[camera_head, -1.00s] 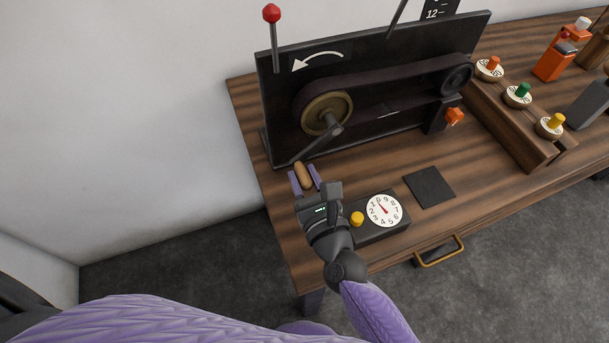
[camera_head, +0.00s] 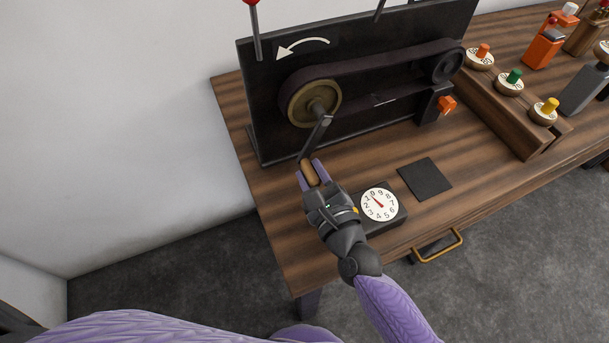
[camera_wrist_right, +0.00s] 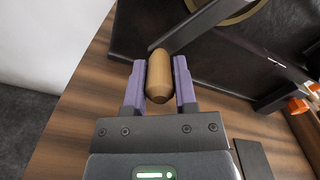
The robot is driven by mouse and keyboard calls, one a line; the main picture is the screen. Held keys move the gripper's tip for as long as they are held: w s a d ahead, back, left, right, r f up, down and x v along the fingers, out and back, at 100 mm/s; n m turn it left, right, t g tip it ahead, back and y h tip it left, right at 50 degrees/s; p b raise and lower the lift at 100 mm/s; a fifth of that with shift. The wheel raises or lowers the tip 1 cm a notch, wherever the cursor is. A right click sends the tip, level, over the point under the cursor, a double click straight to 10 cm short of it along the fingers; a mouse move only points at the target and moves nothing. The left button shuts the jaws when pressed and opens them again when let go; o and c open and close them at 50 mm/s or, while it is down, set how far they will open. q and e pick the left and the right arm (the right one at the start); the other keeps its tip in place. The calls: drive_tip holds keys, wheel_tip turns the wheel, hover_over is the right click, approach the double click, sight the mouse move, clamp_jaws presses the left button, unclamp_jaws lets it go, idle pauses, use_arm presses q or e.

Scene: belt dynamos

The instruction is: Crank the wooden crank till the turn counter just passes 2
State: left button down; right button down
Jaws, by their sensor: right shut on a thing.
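The wooden crank handle (camera_head: 311,176) sits between the purple fingers of my right gripper (camera_head: 313,170), which is shut on it. In the right wrist view the handle (camera_wrist_right: 160,78) shows between both fingers (camera_wrist_right: 160,85). The dark crank arm (camera_head: 315,140) runs from the handle up to the brass wheel (camera_head: 314,103) and points down and slightly left. The turn counter (camera_head: 379,205) has a white dial with a red needle pointing up and left, near the 0 and 1 marks. Its yellow knob is mostly hidden by my gripper. My left gripper is not in view.
A black panel (camera_head: 255,110) carries the belt (camera_head: 385,70), a small pulley (camera_head: 447,65) and a white curved arrow. An orange knob (camera_head: 447,104) sits at its right. A dark square pad (camera_head: 425,179) lies beside the counter. Several coloured knobs stand on a wooden block (camera_head: 520,130).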

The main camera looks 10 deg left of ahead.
drive_tip(key=shift+w+d+f+n, duration=0.3)
drive_tip(key=shift+d+n, duration=0.2)
drive_tip(key=shift+n, duration=0.3)
drive_tip(key=shift+b, duration=0.3)
